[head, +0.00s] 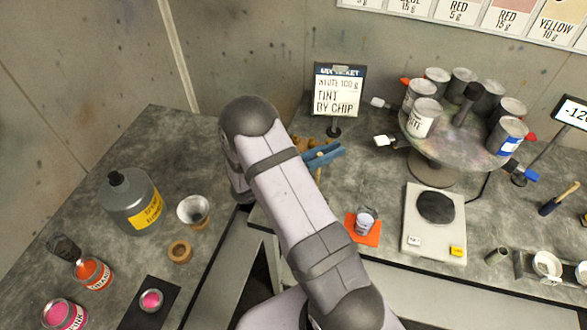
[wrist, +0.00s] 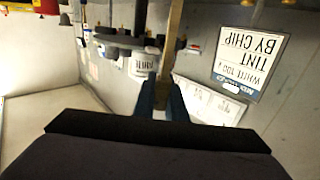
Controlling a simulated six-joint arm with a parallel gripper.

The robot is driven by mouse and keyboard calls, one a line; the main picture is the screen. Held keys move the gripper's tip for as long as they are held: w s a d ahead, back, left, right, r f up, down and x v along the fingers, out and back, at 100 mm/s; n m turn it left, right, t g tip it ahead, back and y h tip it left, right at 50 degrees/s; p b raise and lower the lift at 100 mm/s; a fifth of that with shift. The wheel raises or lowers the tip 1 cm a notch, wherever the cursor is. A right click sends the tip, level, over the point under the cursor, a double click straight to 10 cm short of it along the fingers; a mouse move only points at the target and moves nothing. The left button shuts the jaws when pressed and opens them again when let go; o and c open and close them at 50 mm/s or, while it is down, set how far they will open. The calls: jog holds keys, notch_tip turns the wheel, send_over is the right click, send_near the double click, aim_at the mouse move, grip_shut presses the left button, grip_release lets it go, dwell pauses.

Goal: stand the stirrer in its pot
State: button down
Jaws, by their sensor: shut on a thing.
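My gripper (head: 325,155) is at the back of the bench, in front of the ticket stand, with its blue fingers showing past my arm. In the wrist view, the blue fingers (wrist: 163,103) are shut on the stirrer (wrist: 173,45), a flat wooden stick running up and out of the top of the picture. Its lower end is hidden. Brown wood shows beside the fingers in the head view, but I cannot tell its shape.
A ticket stand (head: 337,95) and a carousel of paint cans (head: 432,140) stand behind. A scale (head: 435,222) and a small can on an orange mat (head: 362,239) are nearer. A grey bottle (head: 130,200), funnel (head: 193,209) and open paint cans (head: 92,273) are at left.

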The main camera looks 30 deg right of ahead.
jog(key=s+d+r+m+g+y+b, duration=0.1)
jog(key=s+d+m+g, duration=0.15)
jog(key=s+d, duration=0.75)
jog(key=s+d+r+m+g, duration=0.2)
jog(key=s+d+g, duration=0.3)
jog(key=d, duration=0.8)
jog(key=s+d+r+m+g+y, duration=0.1)
jog(key=s+d, duration=0.2)
jog(key=s, duration=0.7)
jog(key=s+d+r+m+g+y+b, duration=0.1)
jog(key=s+d+g, duration=0.1)
jog(key=s, duration=0.8)
jog(key=s+d+r+m+g+y, duration=0.1)
jog(key=s+d, duration=0.4)
jog(key=s, duration=0.5)
jog(key=shift+s+r+m+g+y, duration=0.3)
jog(key=shift+r+m+g, duration=0.15)
jog(key=shift+r+m, duration=0.15)
jog(key=shift+w+b, duration=0.1)
jog(key=shift+b, duration=0.25)
notch_tip(320, 180, down, 12)
jog(key=b, duration=1)
jog(key=shift+f, duration=0.15)
jog(key=c, duration=1.7)
grip_release()
